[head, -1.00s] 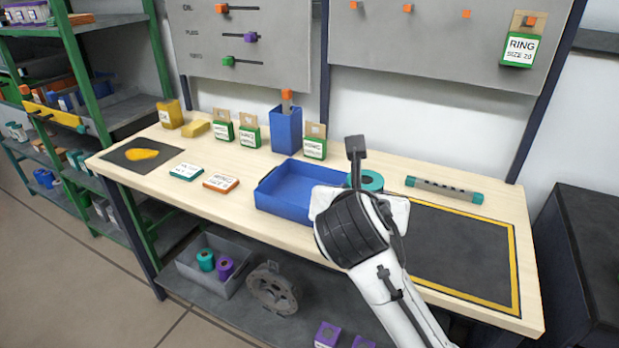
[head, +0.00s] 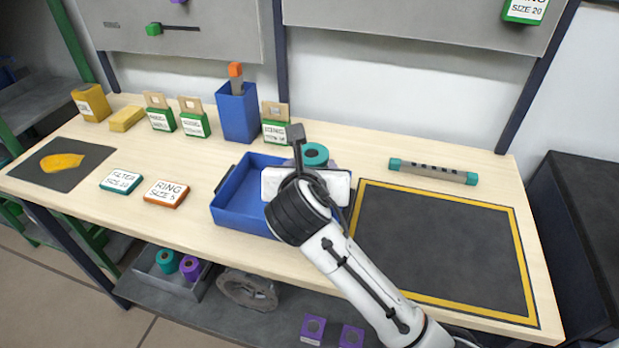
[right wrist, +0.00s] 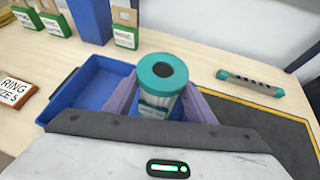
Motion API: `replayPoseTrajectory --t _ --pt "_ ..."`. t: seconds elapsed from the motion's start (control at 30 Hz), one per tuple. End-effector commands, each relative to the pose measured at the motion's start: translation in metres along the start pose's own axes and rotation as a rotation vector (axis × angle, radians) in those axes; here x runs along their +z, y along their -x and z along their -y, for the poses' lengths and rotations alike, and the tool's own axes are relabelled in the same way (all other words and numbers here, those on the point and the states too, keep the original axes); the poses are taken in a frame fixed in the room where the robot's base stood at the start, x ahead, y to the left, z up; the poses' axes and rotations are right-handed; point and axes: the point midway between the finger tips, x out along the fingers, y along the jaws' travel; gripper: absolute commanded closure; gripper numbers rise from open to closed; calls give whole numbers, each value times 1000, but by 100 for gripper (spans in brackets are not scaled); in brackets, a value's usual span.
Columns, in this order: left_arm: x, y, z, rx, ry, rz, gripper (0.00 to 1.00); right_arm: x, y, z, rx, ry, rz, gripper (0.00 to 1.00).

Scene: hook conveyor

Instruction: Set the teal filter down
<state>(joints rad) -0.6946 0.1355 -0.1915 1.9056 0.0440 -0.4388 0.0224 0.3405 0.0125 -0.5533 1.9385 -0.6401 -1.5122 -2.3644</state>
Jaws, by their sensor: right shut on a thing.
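The teal filter (right wrist: 162,82) is a cylinder with a teal top ring, a dark centre hole and a pale pleated body. It stands roughly upright between the fingers of my right gripper (right wrist: 163,103), which is shut on it. In the head view the teal top of the filter (head: 314,154) shows just behind my right wrist; my wrist hides the rest. The filter is by the right end of the blue tray (head: 228,197). I cannot tell whether its base touches the table. My left gripper is not in view.
A dark mat with a yellow border (head: 440,240) lies clear on the right. A grey bar with teal ends (head: 433,172) lies behind it. A blue bin (head: 238,112) and green-based boxes (head: 194,124) stand at the back. Filter and ring cards (head: 121,181) lie left of the tray.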

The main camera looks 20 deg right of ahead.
Motion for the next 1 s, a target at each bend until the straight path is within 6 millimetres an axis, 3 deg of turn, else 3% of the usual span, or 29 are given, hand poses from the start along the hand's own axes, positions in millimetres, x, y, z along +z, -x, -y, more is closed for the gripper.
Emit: replayPoseTrajectory --t 0.2,0.57,0.6,0.7,1.0 --pt "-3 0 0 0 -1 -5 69 -25 -14 1 -2 1 -1 78" --pt "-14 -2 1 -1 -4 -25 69 -28 -16 1 -1 1 0 78" --pt "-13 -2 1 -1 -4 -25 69 -30 -16 1 -2 2 -2 49" --pt "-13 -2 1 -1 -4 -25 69 -30 -16 1 -1 1 -2 32" --pt "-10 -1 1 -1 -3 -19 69 -28 -15 0 -1 0 -1 31"
